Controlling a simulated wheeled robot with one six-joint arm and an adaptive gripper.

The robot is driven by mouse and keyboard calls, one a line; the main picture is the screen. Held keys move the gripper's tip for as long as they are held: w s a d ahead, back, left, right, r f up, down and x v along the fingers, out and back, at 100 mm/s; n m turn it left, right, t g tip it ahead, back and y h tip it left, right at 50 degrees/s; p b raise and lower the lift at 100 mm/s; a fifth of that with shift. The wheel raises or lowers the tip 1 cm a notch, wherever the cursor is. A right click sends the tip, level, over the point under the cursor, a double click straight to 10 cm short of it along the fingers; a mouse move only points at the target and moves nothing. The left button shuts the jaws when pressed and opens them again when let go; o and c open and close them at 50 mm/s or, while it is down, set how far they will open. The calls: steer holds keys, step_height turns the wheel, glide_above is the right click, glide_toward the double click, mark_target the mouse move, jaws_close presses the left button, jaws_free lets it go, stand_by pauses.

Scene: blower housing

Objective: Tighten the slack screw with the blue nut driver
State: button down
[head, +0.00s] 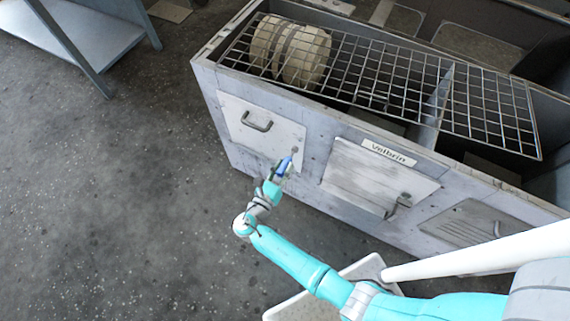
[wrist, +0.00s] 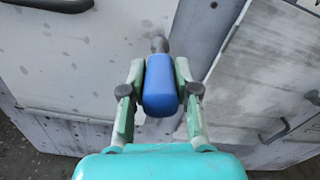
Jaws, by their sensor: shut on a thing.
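My gripper (head: 278,174) is shut on the blue nut driver (head: 285,165) and holds it out in front of the housing. In the wrist view the driver's blue handle (wrist: 160,88) sits between the two fingers (wrist: 160,95), and its grey socket end (wrist: 159,44) points away at the housing's front. In the head view the tip is at or very near the right edge of the left panel (head: 238,118). I cannot tell whether it touches. The slack screw is not clearly seen; the tip may hide it.
The grey blower housing (head: 320,143) has a wire grid on top, with a rounded beige thing (head: 300,55) under it. A middle panel (head: 370,178) with a handle lies right of the driver. A shelf stands at the upper left (head: 95,40). The floor to the left is clear.

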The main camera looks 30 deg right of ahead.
steer(key=v, duration=0.9)
stand_by(0.5)
